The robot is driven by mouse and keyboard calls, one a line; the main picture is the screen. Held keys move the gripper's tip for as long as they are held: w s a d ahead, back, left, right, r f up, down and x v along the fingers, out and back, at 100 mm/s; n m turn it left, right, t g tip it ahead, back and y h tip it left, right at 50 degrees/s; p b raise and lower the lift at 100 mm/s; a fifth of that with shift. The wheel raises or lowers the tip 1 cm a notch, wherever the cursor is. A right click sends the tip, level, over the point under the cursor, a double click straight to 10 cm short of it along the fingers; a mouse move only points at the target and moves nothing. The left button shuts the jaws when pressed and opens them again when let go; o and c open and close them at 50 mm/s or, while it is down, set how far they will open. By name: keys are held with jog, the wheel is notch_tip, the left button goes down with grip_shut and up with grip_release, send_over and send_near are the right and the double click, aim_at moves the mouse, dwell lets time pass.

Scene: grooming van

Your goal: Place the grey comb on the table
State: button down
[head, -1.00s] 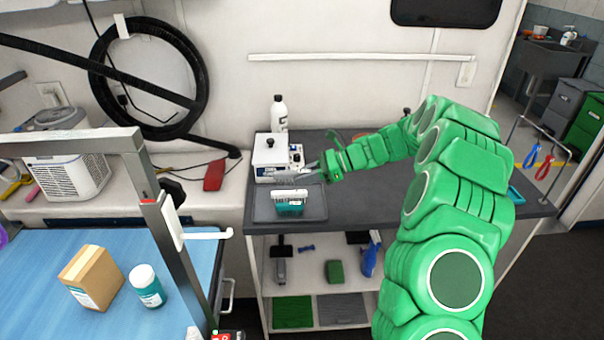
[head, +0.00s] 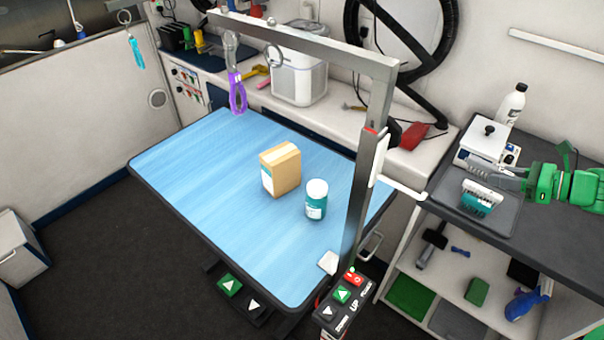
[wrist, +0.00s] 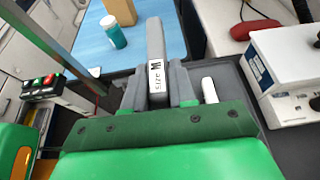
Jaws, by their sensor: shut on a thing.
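My gripper (head: 530,182) is shut on the grey comb (head: 494,175), above the dark grey tray on the worktop at the right of the head view. The table (head: 220,165) has a blue top and stands to the left of my gripper. It also shows ahead in the wrist view (wrist: 88,48).
A cardboard box (head: 281,170) and a teal bottle with white cap (head: 316,200) stand on the table's right part. A grey post with overhead bar (head: 365,170) rises at its right edge. Its left half is clear. A teal-and-white brush (head: 481,197) and a white device (head: 483,148) are near the comb.

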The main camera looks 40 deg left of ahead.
jog(key=s+a+m+t, duration=0.2)
jog(key=a+m+t, duration=0.15)
jog(key=a, duration=1.65)
jog(key=s+a+f+t+h, duration=0.1)
jog(key=s+a+f, duration=0.45)
jog(key=s, duration=0.25)
jog(key=s+a+f+t, duration=0.1)
jog(key=s+a+f, duration=0.3)
jog(key=s+f, duration=0.25)
send_over(344, 192)
jog(key=s, duration=0.1)
jog(key=shift+m+g, duration=0.35)
jog(key=f, duration=0.5)
jog(key=d+f, duration=0.1)
jog(key=f, duration=0.1)
jog(key=shift+s+f, duration=0.2)
jog(key=shift+f, duration=0.1)
jog(key=shift+w+a+f, duration=0.25)
jog(key=shift+w+f, duration=0.05)
jog(key=shift+f, duration=0.2)
jog(key=shift+w+a+f, duration=0.25)
jog(key=shift+w+f, duration=0.05)
jog(key=shift+f, duration=1.5)
jog(key=shift+f, duration=0.2)
